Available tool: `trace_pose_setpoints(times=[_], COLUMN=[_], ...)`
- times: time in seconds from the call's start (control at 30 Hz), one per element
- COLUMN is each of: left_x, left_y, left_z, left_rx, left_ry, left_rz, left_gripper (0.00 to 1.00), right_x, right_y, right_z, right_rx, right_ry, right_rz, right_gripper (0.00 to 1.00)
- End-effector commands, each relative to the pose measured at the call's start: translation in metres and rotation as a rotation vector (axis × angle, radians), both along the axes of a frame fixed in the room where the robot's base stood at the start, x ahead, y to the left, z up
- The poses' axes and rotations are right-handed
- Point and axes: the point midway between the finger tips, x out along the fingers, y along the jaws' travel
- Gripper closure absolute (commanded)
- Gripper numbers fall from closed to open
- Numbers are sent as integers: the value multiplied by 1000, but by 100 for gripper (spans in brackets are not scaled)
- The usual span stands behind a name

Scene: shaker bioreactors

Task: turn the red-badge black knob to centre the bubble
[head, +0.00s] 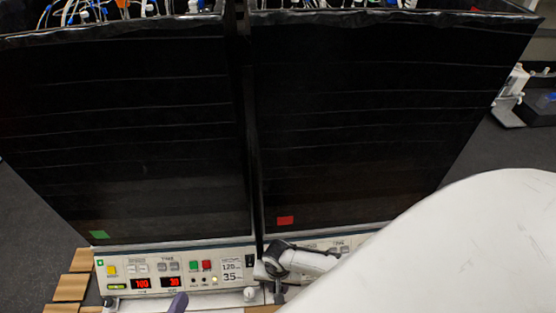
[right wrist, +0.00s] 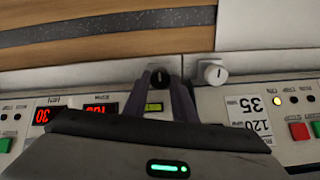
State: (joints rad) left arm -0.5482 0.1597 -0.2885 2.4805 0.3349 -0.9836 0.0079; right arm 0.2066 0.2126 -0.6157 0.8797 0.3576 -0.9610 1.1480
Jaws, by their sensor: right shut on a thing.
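The black knob (right wrist: 157,79) sits between the two fingers of my right gripper (right wrist: 160,85) in the right wrist view, its white mark near upright. The fingers are shut on it. In the head view my right gripper (head: 277,288) reaches down over the left end of the red-badge machine's panel and hides the knob. The red badge (head: 285,220) is on the right black cover. A yellow-green level (right wrist: 153,107) shows partly between the fingers; its bubble cannot be made out. A purple-grey fingertip of my left gripper (head: 178,303) shows at the bottom edge.
A white knob (right wrist: 212,72) stands close beside the black one, on the neighbouring green-badge machine; it also shows in the head view (head: 250,294). That machine's panel (head: 222,285) has buttons and red displays.

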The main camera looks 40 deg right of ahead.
Motion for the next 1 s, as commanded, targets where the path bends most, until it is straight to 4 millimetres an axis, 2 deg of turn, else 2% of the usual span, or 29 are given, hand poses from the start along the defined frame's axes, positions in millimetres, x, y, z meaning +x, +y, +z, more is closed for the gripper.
trace_pose_setpoints(times=[0.27,1.0], left_x=[0,-2], left_y=[1,8], left_z=[1,-16], left_rx=[8,62], left_ry=[1,50], left_rz=[1,1], left_gripper=[0,0], right_x=[0,0], right_y=[1,1], right_z=[1,0], right_rx=[1,1], right_ry=[1,1], right_rz=[69,584], right_gripper=[98,98])
